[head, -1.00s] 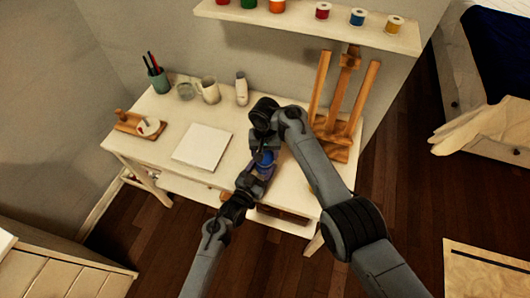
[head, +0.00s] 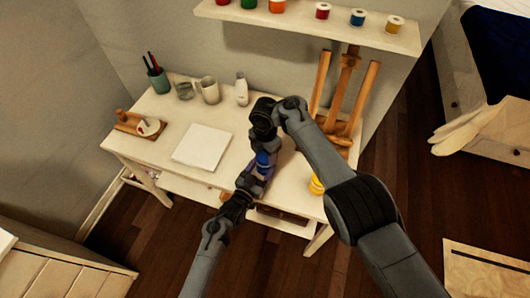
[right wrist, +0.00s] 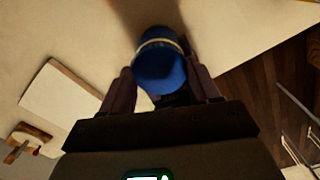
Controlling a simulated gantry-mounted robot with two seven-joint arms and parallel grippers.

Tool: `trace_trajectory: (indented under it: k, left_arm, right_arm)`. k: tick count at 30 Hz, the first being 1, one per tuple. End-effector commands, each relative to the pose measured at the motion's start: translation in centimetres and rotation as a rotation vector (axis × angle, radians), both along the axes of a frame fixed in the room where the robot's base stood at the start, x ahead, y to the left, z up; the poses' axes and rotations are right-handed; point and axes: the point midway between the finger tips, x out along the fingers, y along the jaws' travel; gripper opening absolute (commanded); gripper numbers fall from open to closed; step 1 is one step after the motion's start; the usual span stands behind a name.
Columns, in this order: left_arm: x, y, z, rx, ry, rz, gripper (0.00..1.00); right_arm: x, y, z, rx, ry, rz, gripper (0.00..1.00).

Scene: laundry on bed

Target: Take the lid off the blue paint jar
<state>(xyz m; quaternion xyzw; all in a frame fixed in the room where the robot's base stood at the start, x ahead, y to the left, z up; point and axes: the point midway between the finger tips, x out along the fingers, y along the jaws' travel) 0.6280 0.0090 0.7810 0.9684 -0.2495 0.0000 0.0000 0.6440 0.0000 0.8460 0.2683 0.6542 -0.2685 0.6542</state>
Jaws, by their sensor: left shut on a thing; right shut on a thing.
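The blue paint jar (head: 263,160) is at the front right of the white desk, between my two grippers and partly hidden by them. My left gripper (head: 257,172) is shut on the jar low down from the front left. My right gripper (head: 263,150) comes from above and is shut on the lid. In the right wrist view the blue lid (right wrist: 160,72) lies between the two fingers of the right gripper (right wrist: 162,88), with a pale band at its far edge. I cannot tell whether the lid is still seated on the jar.
A yellow jar (head: 316,184) stands near the desk's right edge, partly behind my right arm. A wooden easel (head: 345,100) stands at the back right. A white pad (head: 201,147) lies left of the grippers. Mugs and a pen cup (head: 159,79) stand at the back.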

Motion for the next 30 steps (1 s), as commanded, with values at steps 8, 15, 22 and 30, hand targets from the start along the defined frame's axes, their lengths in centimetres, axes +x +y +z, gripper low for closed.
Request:
trace_trajectory:
  k: [8,15,22,30]
  left_arm:
    - [0.00,0.02,-0.01,0.000,0.000,0.000,0.00]
    - [0.00,0.02,-0.01,0.000,0.000,0.000,0.00]
    - [0.01,0.02,-0.01,0.000,0.000,0.000,0.00]
    - [0.01,0.02,-0.01,0.000,0.000,0.000,0.00]
  right_arm:
    - [0.01,0.01,0.06,0.001,-0.001,0.554,0.25]
    - [0.00,0.00,0.06,0.000,0.000,0.682,0.24]
    - [0.01,0.01,0.07,0.001,-0.001,0.684,0.24]
    - [0.01,0.01,0.07,0.001,-0.001,0.683,0.24]
